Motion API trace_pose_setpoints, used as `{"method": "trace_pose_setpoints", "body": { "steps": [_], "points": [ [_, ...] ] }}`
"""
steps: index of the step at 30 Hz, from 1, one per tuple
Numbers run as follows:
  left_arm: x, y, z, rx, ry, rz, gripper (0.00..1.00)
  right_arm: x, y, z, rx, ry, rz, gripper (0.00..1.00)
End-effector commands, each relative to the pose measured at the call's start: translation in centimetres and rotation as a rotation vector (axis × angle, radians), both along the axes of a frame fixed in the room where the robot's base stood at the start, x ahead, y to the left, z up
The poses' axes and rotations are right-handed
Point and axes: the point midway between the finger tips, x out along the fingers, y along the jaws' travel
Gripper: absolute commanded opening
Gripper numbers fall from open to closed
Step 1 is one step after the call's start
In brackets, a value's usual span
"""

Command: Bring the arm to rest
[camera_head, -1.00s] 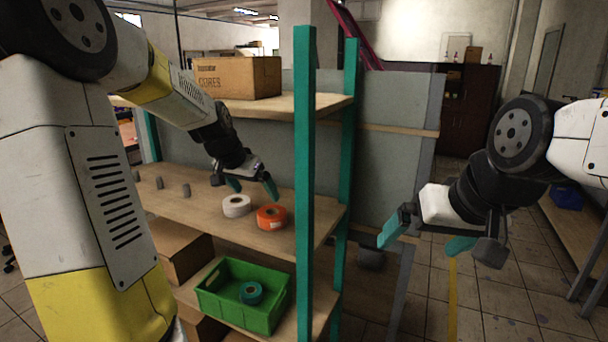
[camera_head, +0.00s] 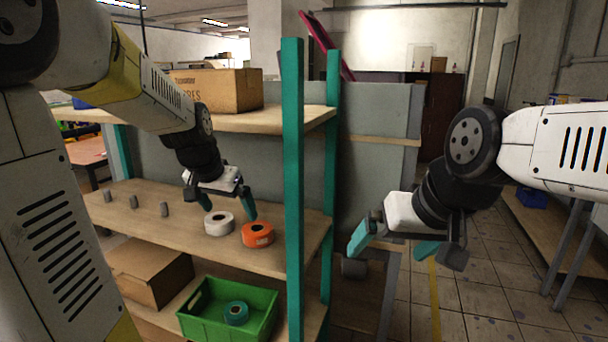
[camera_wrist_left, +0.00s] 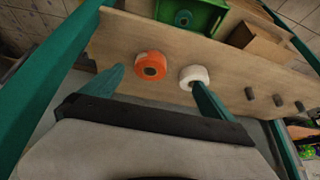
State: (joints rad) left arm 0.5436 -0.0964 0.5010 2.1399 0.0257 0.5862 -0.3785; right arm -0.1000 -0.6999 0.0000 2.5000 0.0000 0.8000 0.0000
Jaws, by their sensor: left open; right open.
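My left gripper (camera_head: 222,205) is open and empty above the middle shelf, over the white tape roll (camera_head: 219,223) and the orange tape roll (camera_head: 257,235). In the left wrist view its two teal fingers (camera_wrist_left: 158,90) are spread, with the orange roll (camera_wrist_left: 151,66) between them and the white roll (camera_wrist_left: 194,77) by the right finger. I cannot tell whether that finger touches the white roll. My right gripper (camera_head: 391,243) is open and empty in the air, right of the shelf rack.
The wooden middle shelf (camera_head: 180,240) stands between teal posts (camera_head: 292,180). Small grey pegs (camera_head: 134,202) line its left part. A cardboard box (camera_head: 220,90) is on the upper shelf. Below are a green crate (camera_head: 262,318) with a teal roll (camera_head: 236,313) and another box (camera_head: 150,272).

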Motion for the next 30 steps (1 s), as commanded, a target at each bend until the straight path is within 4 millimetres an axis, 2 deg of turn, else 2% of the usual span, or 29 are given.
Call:
{"method": "trace_pose_setpoints", "body": {
  "steps": [5, 9, 12, 15, 18, 21, 30],
  "points": [
    [-5.2, -1.6, 2.0, 0.007, -0.007, 0.044, 0.99, 0.0, 0.0, 0.0, 0.0, 0.0, 0.0, 1.0],
    [-11.2, -2.6, 3.4, -0.039, -0.021, 0.103, 0.99, 0.0, 0.0, 0.0, 0.0, 0.0, 0.0, 1.0],
    [-15.0, -3.0, 3.6, -0.099, -0.025, 0.139, 0.99, 0.0, 0.0, 0.0, 0.0, 0.0, 0.0, 1.0],
    [-17.7, -3.3, 3.3, -0.156, -0.022, 0.16, 0.99, 0.0, 0.0, 0.0, 0.0, 0.0, 0.0, 1.0],
    [-19.3, -3.5, 3.0, -0.195, -0.017, 0.17, 0.99, 0.0, 0.0, 0.0, 0.0, 0.0, 0.0, 1.0],
    [-19.9, -3.5, 2.8, -0.212, -0.012, 0.175, 0.99, 0.0, 0.0, 0.0, 0.0, 0.0, 0.0, 1.0],
    [-19.9, -3.5, 2.8, -0.212, -0.011, 0.177, 0.99, 0.0, 0.0, 0.0, 0.0, 0.0, 0.0, 1.0]
  ]
}}
